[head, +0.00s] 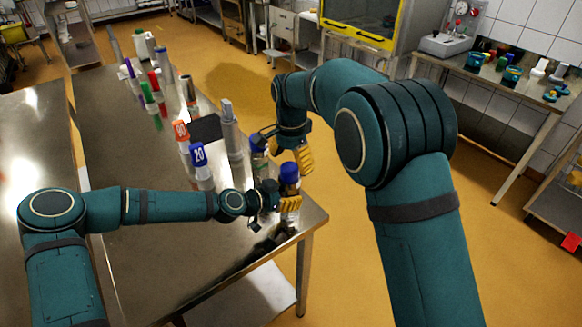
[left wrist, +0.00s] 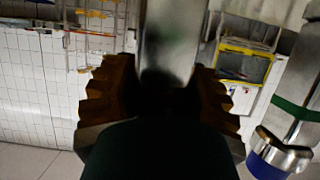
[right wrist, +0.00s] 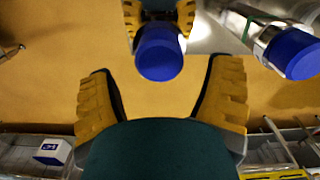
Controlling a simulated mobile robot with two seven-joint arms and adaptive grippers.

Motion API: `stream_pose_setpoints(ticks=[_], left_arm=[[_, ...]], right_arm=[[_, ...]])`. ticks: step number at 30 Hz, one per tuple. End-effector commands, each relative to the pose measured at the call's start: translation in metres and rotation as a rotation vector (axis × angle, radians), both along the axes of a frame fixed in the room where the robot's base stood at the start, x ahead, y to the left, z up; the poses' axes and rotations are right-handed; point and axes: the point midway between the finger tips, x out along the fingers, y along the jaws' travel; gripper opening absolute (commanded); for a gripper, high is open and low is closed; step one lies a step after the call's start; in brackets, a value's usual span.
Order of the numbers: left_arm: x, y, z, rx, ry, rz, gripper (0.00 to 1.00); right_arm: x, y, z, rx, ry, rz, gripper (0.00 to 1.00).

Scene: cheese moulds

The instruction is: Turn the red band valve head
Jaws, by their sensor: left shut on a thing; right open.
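My left gripper (head: 289,205) is shut on a grey metal cylinder with a blue cap (head: 290,172), near the table's right corner. In the left wrist view the fingers (left wrist: 158,95) clasp the metal body (left wrist: 172,40). In the right wrist view its blue cap (right wrist: 160,52) lies just beyond my open, empty right gripper (right wrist: 162,95). In the head view the right gripper (head: 306,155) is just above and right of this cap. A second blue-capped cylinder (head: 258,145) stands beside it; its green band (left wrist: 297,108) shows in the left wrist view. I see no red band.
Open floor (head: 370,265) lies to the right of the table.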

Motion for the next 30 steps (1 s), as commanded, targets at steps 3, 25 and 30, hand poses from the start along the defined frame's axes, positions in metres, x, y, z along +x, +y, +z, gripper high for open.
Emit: stream_pose_setpoints(ticks=[3,25,30], left_arm=[[0.0,0.0,0.001,0.0,-0.001,0.0,0.02],[0.0,0.0,0.001,0.0,-0.002,0.001,0.02],[0.0,0.0,0.001,0.0,-0.001,0.0,0.02]], right_arm=[[0.0,0.0,-0.015,-0.001,0.002,0.001,0.8],[0.0,0.0,-0.025,0.0,0.0,0.001,0.11],[0.0,0.0,-0.025,0.0,0.0,0.01,0.11]])
